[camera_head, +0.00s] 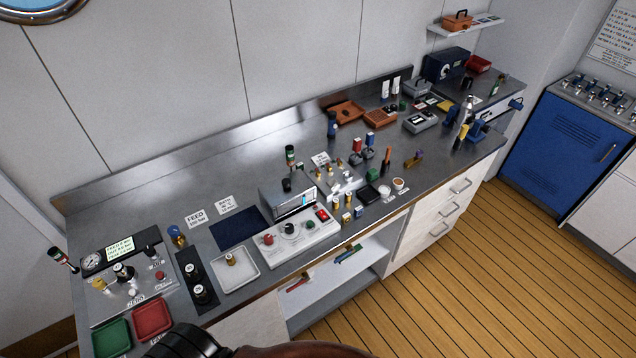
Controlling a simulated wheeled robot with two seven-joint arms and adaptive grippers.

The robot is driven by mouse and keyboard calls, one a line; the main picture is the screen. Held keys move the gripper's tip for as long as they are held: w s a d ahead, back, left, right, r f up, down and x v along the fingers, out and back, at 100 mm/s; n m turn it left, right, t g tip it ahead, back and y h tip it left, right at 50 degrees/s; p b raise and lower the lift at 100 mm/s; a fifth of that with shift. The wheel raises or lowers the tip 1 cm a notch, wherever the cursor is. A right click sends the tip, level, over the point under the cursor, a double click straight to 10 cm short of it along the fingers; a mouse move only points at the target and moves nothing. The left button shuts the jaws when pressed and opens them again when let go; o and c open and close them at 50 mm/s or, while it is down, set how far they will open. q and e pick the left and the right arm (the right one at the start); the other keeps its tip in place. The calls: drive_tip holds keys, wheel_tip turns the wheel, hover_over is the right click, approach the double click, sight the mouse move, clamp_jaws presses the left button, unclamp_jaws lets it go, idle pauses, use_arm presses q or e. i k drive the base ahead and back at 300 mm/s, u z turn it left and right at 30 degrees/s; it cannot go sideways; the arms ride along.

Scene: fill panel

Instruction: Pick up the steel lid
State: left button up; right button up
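I cannot pick out the steel lid for certain. A small pale round dish (384,190) near the front of the bench, right of centre, is one round piece, but it is too small to tell whether it is a lid.
The long steel bench (285,150) is crowded along its front. A white control box (295,238), a gauge panel (130,275), a green tray (111,340) and a red tray (152,317) stand there. A blue cabinet (560,150) stands at right.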

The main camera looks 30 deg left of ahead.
sight(281, 189)
drive_tip(key=u, duration=0.05)
drive_tip(key=i, duration=0.55)
drive_tip(key=u, duration=2.25)
